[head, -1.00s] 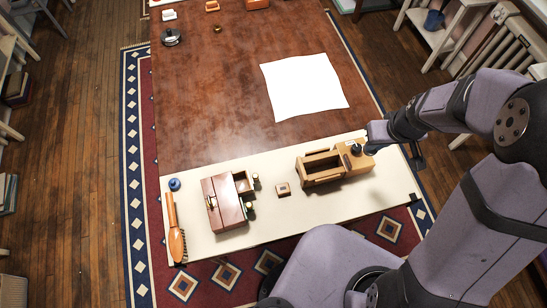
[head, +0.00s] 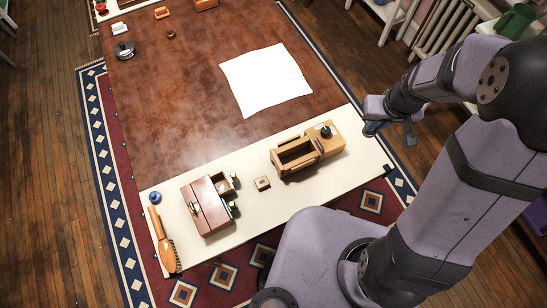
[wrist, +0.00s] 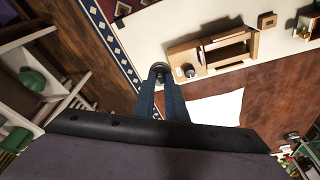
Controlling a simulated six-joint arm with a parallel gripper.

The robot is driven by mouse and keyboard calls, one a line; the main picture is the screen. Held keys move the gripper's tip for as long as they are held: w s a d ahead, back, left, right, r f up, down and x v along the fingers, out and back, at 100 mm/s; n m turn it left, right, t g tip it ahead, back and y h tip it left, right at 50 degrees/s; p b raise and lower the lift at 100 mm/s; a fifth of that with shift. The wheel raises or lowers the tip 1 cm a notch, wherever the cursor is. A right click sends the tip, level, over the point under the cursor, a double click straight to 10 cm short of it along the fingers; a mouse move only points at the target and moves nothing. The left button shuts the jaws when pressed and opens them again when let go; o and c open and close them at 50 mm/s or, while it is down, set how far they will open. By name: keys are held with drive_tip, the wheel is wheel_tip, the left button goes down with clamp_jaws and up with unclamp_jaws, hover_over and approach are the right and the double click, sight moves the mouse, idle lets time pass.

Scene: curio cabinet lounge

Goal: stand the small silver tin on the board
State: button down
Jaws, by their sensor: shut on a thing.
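My gripper (head: 409,141) is beyond the right end of the cream board (head: 352,172) in the head view. In the wrist view, my gripper (wrist: 160,72) has its two dark fingers closed on a small round grey thing, which looks like the small silver tin (wrist: 160,67). The fingertips hide part of it. It appears over the board's end edge, close to the wooden box; its height above the board is hard to tell. The board also shows in the wrist view (wrist: 150,37).
On the board stand a wooden box with a black knob (head: 322,144), a small wooden block (head: 262,183), a brown case (head: 207,205), a blue pot (head: 155,197) and a brush (head: 161,238). A white sheet (head: 266,80) lies behind. Bare board shows right of the box.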

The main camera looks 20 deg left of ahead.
drive_tip(key=a+f+n+g+b, duration=0.1)
drive_tip(key=a+f+n+b, duration=0.3)
drive_tip(key=a+n, duration=0.4)
drive_tip(key=a+f+n+g+b, duration=0.1)
drive_tip(key=a+f+n+b, duration=0.4)
drive_tip(key=a, duration=0.5)
drive_tip(key=s+a+f+n+g+b, duration=0.1)
drive_tip(key=s+a+f+n+b, duration=0.15)
drive_tip(key=s+a+n, duration=0.4)
drive_tip(key=s+a+f+n+b, duration=0.1)
drive_tip(key=s+a+n+b, duration=0.25)
drive_tip(key=a+n, duration=0.6)
drive_tip(key=shift+m+h, duration=0.3)
drive_tip(key=shift+m, duration=0.1)
drive_tip(key=shift+a+f+p, duration=0.2)
drive_tip(key=shift+f+p, duration=1.2)
drive_tip(key=shift+f, duration=3.35)
drive_tip(key=shift+f, duration=0.2)
drive_tip(key=c, duration=1.8)
unclamp_jaws()
drive_tip(key=shift+r, duration=0.15)
